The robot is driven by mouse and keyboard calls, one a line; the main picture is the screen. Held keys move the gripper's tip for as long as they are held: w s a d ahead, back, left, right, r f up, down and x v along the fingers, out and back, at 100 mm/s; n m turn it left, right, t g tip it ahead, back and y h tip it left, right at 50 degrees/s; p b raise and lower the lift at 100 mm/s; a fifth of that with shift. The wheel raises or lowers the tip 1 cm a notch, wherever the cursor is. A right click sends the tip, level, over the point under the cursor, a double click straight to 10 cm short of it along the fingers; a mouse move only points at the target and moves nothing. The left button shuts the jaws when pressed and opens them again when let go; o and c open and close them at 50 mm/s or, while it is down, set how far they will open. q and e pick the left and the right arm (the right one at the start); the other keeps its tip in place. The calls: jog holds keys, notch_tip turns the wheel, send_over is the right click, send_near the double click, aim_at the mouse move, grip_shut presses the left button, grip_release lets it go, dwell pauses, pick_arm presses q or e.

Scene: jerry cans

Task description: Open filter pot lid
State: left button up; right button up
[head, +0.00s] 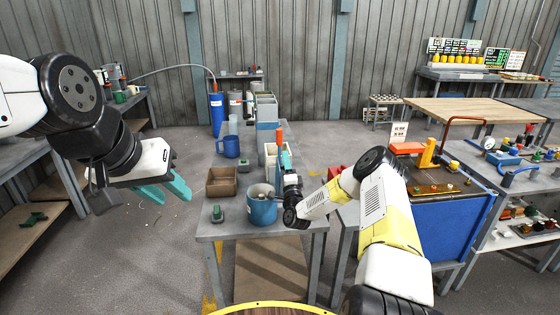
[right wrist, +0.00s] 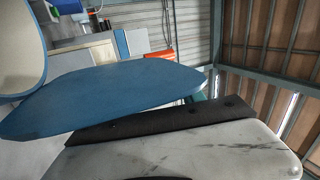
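A blue pot (head: 262,210) stands near the front right of the grey table in the head view. Its top looks pale inside, but I cannot make out a separate lid. My right gripper (head: 285,163) is at the pot's right side, over the table's right edge; its fingers are small and partly hidden. In the right wrist view a broad blue flat piece (right wrist: 105,95) crosses the picture, and I cannot tell whether it is a finger or part of the pot. A pale round surface with a blue rim (right wrist: 20,45) shows at the left edge. My left gripper (head: 165,191) is open and empty, left of the table.
A blue jug (head: 229,147) stands behind the box. A blue cabinet (head: 445,232) is at the right.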

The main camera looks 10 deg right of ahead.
jog(key=v, duration=0.8)
dwell(0.4)
